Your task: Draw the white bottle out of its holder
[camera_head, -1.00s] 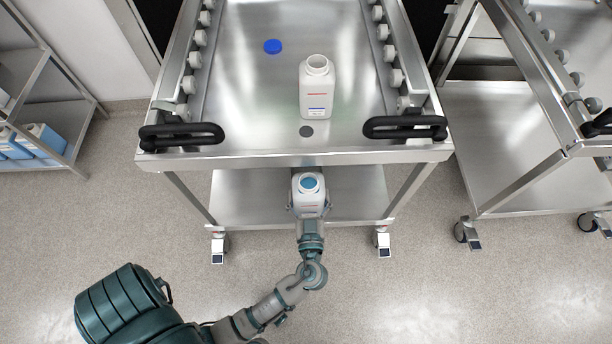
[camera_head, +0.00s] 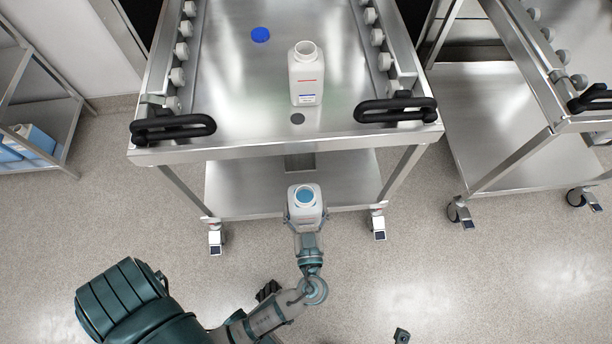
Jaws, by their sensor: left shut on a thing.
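A white bottle (camera_head: 305,212) with an open neck and blue inside is in my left gripper (camera_head: 305,218), whose fingers are shut on its two sides. The bottle is upright, in front of the cart's lower shelf and apart from the cart's front edge in the picture. A grey rectangular patch (camera_head: 299,161) shows on the lower shelf behind it; I cannot tell whether this is the holder. A second white bottle (camera_head: 306,80), open and with a label, stands on the cart's top. A small dark piece at the bottom edge may be part of my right gripper (camera_head: 402,336); its fingers cannot be made out.
The steel cart (camera_head: 230,110) has black handles (camera_head: 173,129) at its front corners and a lower shelf (camera_head: 235,185). A blue cap (camera_head: 260,34) lies on its top. Another cart (camera_head: 500,110) stands at the right, a shelf rack (camera_head: 40,90) at the left. The floor in front is clear.

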